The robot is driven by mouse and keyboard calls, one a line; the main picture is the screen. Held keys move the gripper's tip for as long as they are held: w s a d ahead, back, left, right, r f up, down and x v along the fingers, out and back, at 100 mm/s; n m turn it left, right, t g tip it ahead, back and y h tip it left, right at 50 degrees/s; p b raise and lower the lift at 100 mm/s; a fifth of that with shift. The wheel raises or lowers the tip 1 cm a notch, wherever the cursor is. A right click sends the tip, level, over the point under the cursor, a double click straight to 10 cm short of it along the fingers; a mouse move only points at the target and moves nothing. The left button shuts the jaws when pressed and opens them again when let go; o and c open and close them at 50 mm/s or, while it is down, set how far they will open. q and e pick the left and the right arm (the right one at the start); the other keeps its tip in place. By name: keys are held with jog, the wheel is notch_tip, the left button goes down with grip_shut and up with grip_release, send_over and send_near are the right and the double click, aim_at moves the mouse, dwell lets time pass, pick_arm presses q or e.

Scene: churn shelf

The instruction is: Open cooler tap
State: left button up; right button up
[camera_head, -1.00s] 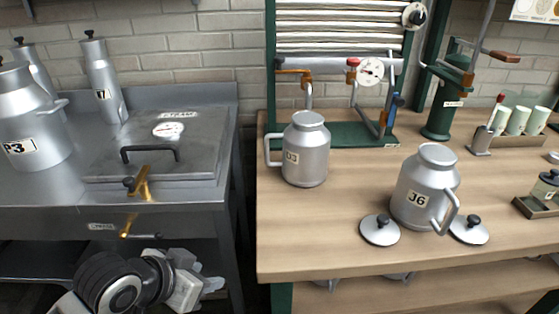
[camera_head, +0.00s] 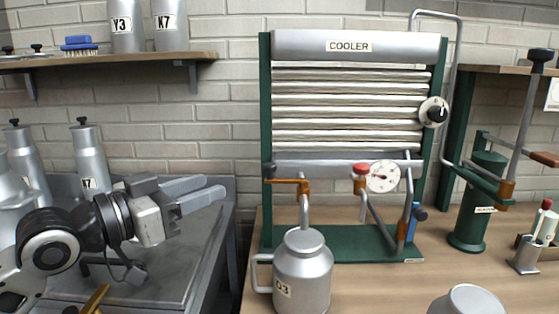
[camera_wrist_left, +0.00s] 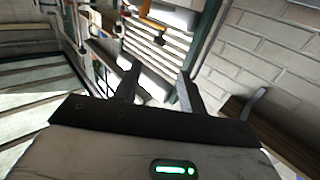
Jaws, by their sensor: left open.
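The cooler (camera_head: 350,100) stands at the back of the wooden bench, a rack of pale horizontal tubes in a green frame. The copper tap also shows upside down at the top of the left wrist view (camera_wrist_left: 148,24). My left gripper (camera_head: 212,188) is open and empty, over the steel table. Its fingers point right towards the tap, with a clear gap between them. My right gripper is not in view.
A red-topped valve (camera_head: 360,174) and a dial (camera_head: 382,176) sit right of the tap. Another can lid (camera_head: 468,300) shows at the front. A wall shelf (camera_head: 110,61) with cans is above my left arm. Tall cans (camera_head: 90,160) stand at the left.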

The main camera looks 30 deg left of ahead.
aim_at(265, 167)
pick_arm(q)
jog(key=p+x, duration=0.3)
jog(key=x, duration=1.1)
jog(key=shift+w+d+p, duration=0.25)
jog(key=shift+d+p, duration=0.05)
jog(key=shift+p, duration=0.05)
grip_shut()
